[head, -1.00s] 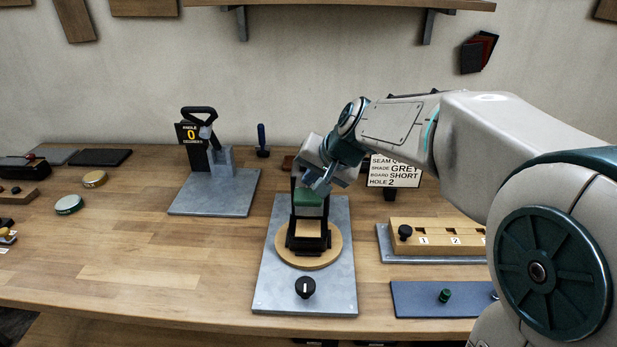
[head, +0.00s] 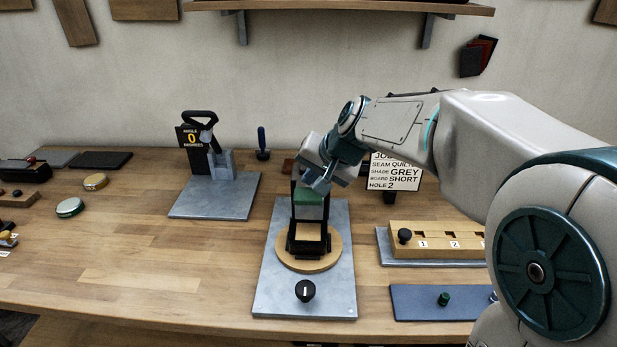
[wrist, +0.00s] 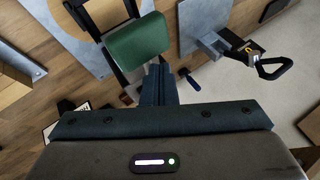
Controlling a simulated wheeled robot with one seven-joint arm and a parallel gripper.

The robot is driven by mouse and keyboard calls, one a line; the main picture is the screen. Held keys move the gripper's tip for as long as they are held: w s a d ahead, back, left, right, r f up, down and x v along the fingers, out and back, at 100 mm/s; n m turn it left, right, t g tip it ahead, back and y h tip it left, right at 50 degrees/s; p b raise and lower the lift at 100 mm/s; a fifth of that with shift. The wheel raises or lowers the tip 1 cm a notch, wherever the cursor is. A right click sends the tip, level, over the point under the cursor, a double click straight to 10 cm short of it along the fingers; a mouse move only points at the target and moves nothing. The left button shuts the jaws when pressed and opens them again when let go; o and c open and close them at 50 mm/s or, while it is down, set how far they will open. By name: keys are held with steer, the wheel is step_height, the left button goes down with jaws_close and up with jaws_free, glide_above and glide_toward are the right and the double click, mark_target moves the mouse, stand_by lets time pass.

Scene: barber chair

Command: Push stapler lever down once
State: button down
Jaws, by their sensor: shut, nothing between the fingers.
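A press-like device stands on a grey plate (head: 230,206) left of centre. Its black loop handle (head: 199,115) is raised and looks like the stapler lever, above a grey metal body (head: 221,165). The handle also shows at the upper right in the wrist view (wrist: 283,65). My gripper (head: 318,184) is to the right of this device, over the small chair in the middle. Its fingers (wrist: 158,80) are shut and empty, close beside the chair's green pad (wrist: 138,48). Whether they touch the pad is unclear. The gripper is apart from the handle.
The chair stands on a round wooden disc (head: 332,262) on a grey plate with a black knob (head: 305,291). A blue-handled tool (head: 262,143) stands behind. A job sign (head: 403,175) and numbered wooden block (head: 450,253) are at right. Round tins (head: 70,208) lie at left.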

steer(key=shift+w+r+p, duration=0.2)
steer(key=shift+r+p, duration=0.6)
steer(key=shift+r, duration=0.5)
steer(key=r+p, duration=0.2)
steer(key=r, duration=0.1)
steer(key=r+p, duration=0.1)
steer(key=r, duration=0.1)
steer(key=shift+w+p, duration=0.35)
steer(key=shift+w, duration=0.05)
steer(key=s+d+f+n+g+h, duration=0.1)
steer(key=s+d+f, duration=0.2)
steer(key=s+d, duration=0.2)
steer(key=s+d+f+n+g+h, duration=0.1)
steer(key=s+d, duration=0.4)
steer(key=s, duration=0.6)
steer(key=s+d+f+g+h, duration=0.1)
steer(key=s+d+f+h, duration=0.2)
steer(key=s, duration=0.6)
step_height(320, 180, down, 3)
steer(key=shift+d+f+n, duration=0.1)
steer(key=shift+d+n, duration=0.3)
steer(key=shift+d, duration=0.7)
